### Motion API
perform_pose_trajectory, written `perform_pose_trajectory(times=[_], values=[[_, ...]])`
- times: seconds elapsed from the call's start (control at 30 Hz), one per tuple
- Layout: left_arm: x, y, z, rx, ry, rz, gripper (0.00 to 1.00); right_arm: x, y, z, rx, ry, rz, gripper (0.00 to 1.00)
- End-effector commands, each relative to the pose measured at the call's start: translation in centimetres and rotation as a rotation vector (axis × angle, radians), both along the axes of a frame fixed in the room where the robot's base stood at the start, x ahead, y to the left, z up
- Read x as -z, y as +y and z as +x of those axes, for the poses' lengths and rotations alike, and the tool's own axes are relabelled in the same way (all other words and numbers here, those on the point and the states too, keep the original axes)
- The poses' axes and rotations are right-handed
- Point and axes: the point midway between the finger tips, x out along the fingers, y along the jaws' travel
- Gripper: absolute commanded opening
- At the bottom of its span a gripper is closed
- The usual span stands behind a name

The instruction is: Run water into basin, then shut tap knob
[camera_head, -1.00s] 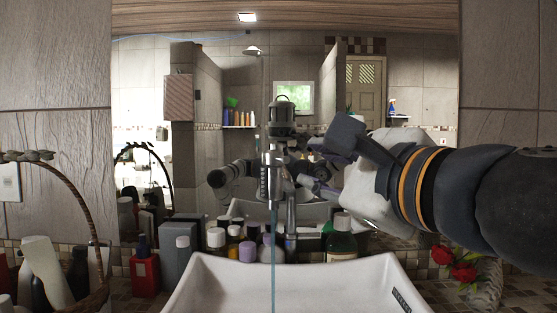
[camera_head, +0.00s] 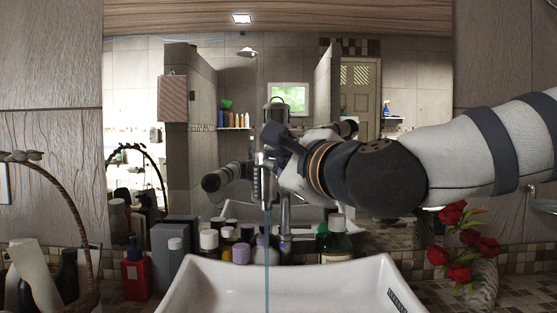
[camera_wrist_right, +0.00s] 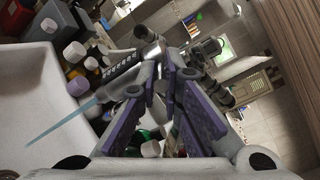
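The chrome tap (camera_head: 264,182) stands at the back of the white basin (camera_head: 200,285). A thin blue stream of water (camera_head: 267,265) runs from it down into the basin. My right gripper (camera_head: 272,143) is at the top of the tap and partly hides the knob. In the right wrist view the tap (camera_wrist_right: 135,65) lies just beyond the fingertips. The purple-padded fingers (camera_wrist_right: 163,72) stand apart with a narrow gap; I cannot tell whether they touch the knob. My left gripper is not in view.
Bottles and jars crowd behind the basin, including a green bottle (camera_head: 335,240) and a red dispenser (camera_head: 134,272). A wicker basket (camera_head: 75,220) stands at left, red flowers (camera_head: 460,245) at right. A large mirror (camera_head: 230,90) covers the wall.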

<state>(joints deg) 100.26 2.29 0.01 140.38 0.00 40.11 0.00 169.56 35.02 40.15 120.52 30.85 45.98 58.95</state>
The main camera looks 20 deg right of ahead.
Motion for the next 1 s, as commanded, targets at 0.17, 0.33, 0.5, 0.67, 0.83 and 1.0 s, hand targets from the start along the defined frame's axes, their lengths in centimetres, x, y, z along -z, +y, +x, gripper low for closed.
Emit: perform_pose_trajectory(times=[0.17,0.33,0.5,0.67,0.83,1.0], values=[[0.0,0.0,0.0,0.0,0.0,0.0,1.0,-0.1,-0.1,0.0,0.001,-0.004,0.001,0.0],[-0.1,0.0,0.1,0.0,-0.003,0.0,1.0,-0.2,-0.2,0.0,-0.012,-0.004,0.003,0.0],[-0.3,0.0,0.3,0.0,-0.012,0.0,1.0,-0.3,-0.7,0.0,-0.076,-0.006,0.005,0.0],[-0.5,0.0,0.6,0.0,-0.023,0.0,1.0,-0.4,-1.4,0.2,-0.189,-0.007,0.009,0.0],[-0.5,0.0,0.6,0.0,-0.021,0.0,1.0,-0.3,-2.2,0.7,-0.345,-0.007,0.008,0.0],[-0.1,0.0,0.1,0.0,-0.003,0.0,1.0,0.0,-2.9,1.4,-0.504,-0.004,0.006,0.0]])
